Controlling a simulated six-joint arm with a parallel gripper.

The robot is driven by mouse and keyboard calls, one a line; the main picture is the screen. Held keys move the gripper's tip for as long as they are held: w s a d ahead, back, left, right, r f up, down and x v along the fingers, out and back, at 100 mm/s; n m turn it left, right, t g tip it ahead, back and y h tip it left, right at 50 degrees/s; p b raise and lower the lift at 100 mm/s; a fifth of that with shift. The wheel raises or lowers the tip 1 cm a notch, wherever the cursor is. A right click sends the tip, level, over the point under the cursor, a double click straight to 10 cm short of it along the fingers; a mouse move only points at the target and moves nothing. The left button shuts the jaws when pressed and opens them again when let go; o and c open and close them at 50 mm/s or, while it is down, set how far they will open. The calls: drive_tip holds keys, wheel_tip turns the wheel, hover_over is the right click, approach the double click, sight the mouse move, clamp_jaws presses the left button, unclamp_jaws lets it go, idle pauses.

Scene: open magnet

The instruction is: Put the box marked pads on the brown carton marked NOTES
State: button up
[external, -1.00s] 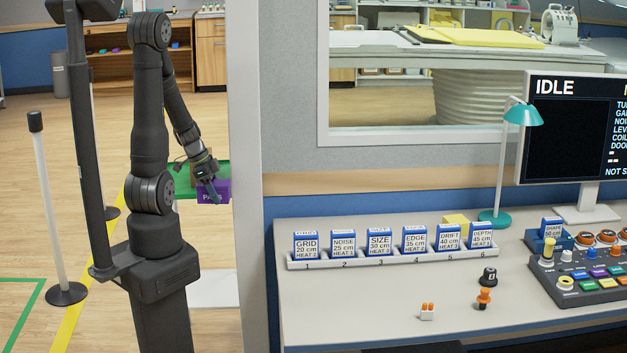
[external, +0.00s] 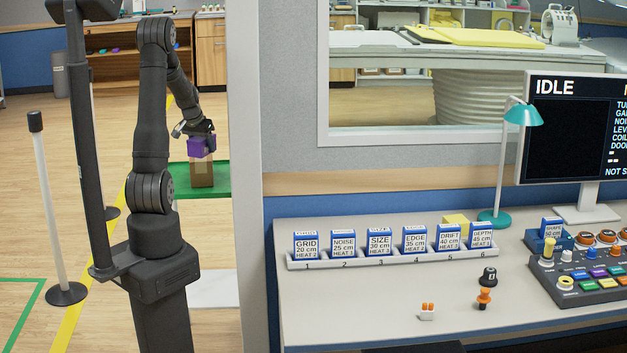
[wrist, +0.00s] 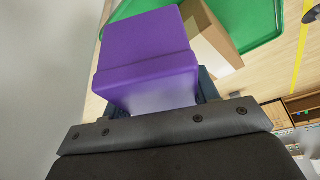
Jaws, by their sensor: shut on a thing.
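The purple box (external: 201,146) is held in my gripper (external: 201,129), up near the top of the brown carton. In the wrist view the purple box (wrist: 146,60) fills the middle, with the jaws shut on its near part. No marking can be read on it now. The brown carton (external: 202,174) stands upright on a green tray, below the box in the external view. In the wrist view the carton (wrist: 208,38) shows just beyond and to the right of the box. I cannot tell whether the box touches the carton.
The green tray (external: 221,184) also shows in the wrist view (wrist: 250,20). A grey wall edge (external: 245,180) stands close on the right. A white post (external: 47,210) stands at left.

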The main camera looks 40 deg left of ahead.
drive_tip(key=w+a+r+n+g+y, duration=0.15)
drive_tip(key=w+a+r+n, duration=0.25)
drive_tip(key=w+a+n, duration=0.45)
drive_tip(key=f+m, duration=0.1)
drive_tip(key=f, duration=0.2)
drive_tip(key=s+a+f, duration=0.1)
drive_tip(key=f, duration=0.2)
drive_tip(key=s+f+m, duration=0.1)
drive_tip(key=f, duration=0.2)
drive_tip(key=shift+a+f+m+y, duration=0.2)
drive_tip(key=shift+f+m+y, duration=0.05)
drive_tip(key=shift+m, duration=0.1)
drive_tip(key=shift+f, duration=0.1)
drive_tip(key=o, duration=1.1)
drive_tip(key=v, duration=1.2)
drive_tip(key=shift+s, duration=0.1)
